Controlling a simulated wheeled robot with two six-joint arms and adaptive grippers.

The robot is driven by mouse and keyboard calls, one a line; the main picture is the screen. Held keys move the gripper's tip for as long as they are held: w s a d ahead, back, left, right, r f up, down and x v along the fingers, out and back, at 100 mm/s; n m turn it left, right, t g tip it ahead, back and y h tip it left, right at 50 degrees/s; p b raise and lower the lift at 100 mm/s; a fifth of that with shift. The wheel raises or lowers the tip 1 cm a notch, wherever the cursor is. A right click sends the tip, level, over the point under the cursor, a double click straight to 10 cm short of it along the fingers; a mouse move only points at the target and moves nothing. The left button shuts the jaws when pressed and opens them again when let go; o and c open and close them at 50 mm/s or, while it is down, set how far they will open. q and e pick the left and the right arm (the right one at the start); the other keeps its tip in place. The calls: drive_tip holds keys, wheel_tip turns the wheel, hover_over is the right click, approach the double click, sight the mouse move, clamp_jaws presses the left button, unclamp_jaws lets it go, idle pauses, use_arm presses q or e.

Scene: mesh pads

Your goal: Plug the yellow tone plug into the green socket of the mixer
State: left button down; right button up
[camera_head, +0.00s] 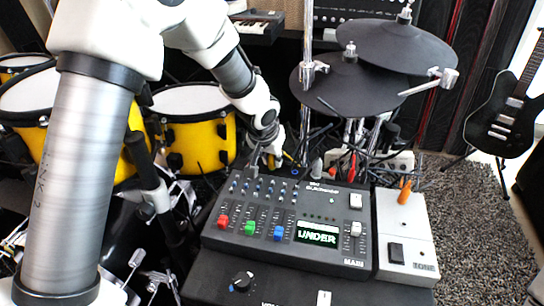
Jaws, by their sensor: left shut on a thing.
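The mixer (272,237) is a dark grey box with rows of small knobs, a red, a green and a blue fader cap, and a lit display reading "UNDER". The green fader cap (250,228) shows on its front; I cannot make out a green socket. My left gripper (266,163) points down at the mixer's back edge, left of its middle. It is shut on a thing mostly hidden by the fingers. A small yellow piece (289,158) shows just right of the fingers, likely the yellow tone plug. Whether it touches a socket I cannot tell. My right gripper is not in view.
A light grey box marked "TONE" (409,225) with an orange plug (404,191) stands right of the mixer. Red plugs (352,168) and dark cables crowd behind the mixer. Black cymbal pads (348,88) and yellow drums (200,140) stand behind. A guitar (508,115) is at far right.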

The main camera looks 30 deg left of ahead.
use_arm(q)
drive_tip(key=shift+f, duration=0.25)
drive_tip(key=c, duration=1)
unclamp_jaws()
drive_tip(key=shift+r, duration=0.1)
drive_tip(key=shift+o, duration=0.2)
drive_tip(key=shift+r, duration=0.1)
drive_tip(key=v, duration=1.2)
